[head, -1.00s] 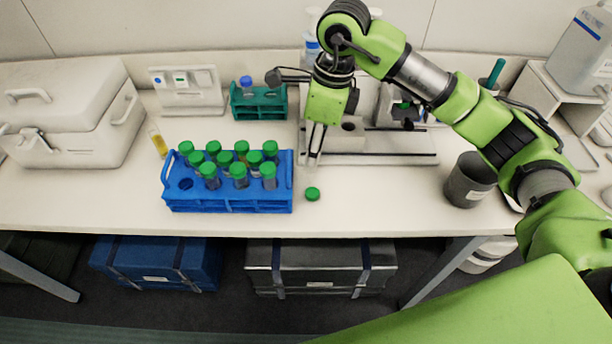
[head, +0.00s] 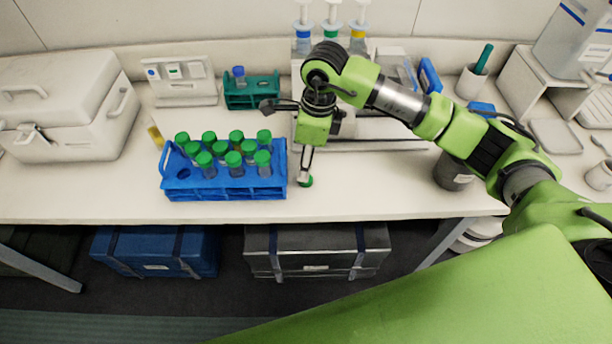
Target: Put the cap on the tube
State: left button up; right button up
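A loose green cap (head: 308,182) is on the white bench just right of the blue rack, partly hidden by my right gripper (head: 304,178). The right gripper points down with its fingertips at the cap. I cannot tell whether the fingers are closed on it. The blue rack (head: 225,192) holds several upright tubes with green caps (head: 236,158). One hole at its left looks empty. A tube with yellow contents (head: 156,138), no cap visible on it, is behind the rack's left end, partly hidden. My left gripper is not in view.
A teal rack (head: 237,103) with a blue-topped tube (head: 239,74) stands behind the blue rack. A white case (head: 62,110) is at the left. A dark grey cup (head: 452,172) stands right of my gripper. Bench between gripper and cup is clear.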

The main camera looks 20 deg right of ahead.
jog(key=shift+s+f+p, duration=0.1)
jog(key=shift+f+p, duration=0.25)
jog(key=shift+p, duration=0.05)
notch_tip(320, 180, down, 4)
jog(key=shift+s+r+p, duration=0.1)
jog(key=shift+r+p, duration=0.05)
jog(key=shift+p, duration=0.9)
jog(key=shift+f, duration=0.45)
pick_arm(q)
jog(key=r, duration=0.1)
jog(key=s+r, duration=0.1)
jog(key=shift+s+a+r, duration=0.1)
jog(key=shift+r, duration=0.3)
pick_arm(e)
jog(key=c, duration=0.8)
